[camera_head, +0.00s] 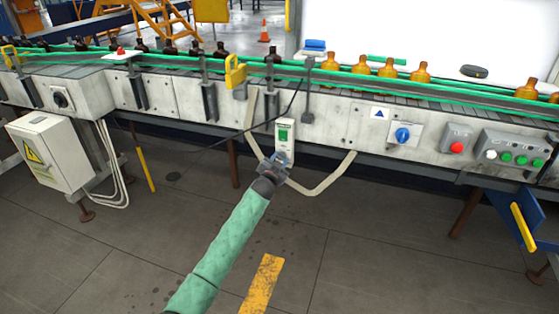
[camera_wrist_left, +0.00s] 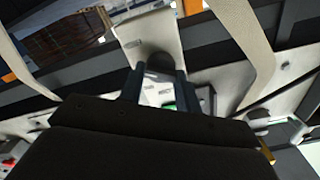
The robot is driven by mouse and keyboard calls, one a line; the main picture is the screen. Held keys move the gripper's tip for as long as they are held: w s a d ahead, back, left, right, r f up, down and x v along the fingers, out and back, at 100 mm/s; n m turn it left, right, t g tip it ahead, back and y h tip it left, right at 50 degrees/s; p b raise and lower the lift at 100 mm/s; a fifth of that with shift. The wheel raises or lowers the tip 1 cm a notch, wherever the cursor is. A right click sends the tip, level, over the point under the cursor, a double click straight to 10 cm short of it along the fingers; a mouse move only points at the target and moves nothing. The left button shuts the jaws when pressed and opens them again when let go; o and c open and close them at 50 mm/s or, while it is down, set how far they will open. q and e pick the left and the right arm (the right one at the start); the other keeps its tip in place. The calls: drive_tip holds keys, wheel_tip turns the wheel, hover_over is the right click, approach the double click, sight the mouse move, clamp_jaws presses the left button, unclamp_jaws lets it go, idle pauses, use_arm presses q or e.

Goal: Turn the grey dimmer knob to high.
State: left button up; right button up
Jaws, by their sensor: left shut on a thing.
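The control box (camera_head: 285,125), a narrow pale panel with a green display or switch, is mounted on the front of the conveyor in the head view. My left gripper (camera_head: 277,160) reaches its lower end and covers the knob there. In the left wrist view, the dark grey knob (camera_wrist_left: 160,62) sits on the pale panel (camera_wrist_left: 147,30) between the two fingers of my left gripper (camera_wrist_left: 159,73). The fingers are shut on it. The knob's pointer and most scale marks cannot be made out. My right gripper is in neither view.
A blue rotary switch (camera_head: 402,135), a red button (camera_head: 457,148) and a button box (camera_head: 513,151) are to the right. Amber bottles (camera_head: 388,68) stand on the conveyor. The floor in front is open.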

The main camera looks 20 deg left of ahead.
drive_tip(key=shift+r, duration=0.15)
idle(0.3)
use_arm(q)
drive_tip(key=o, duration=1)
drive_tip(key=shift+s+f, duration=0.1)
drive_tip(key=shift+s, duration=0.55)
drive_tip(key=s, duration=0.6)
drive_tip(key=shift+s+a+b, duration=0.15)
drive_tip(key=shift+s+b, duration=0.1)
drive_tip(key=shift+b, duration=0.1)
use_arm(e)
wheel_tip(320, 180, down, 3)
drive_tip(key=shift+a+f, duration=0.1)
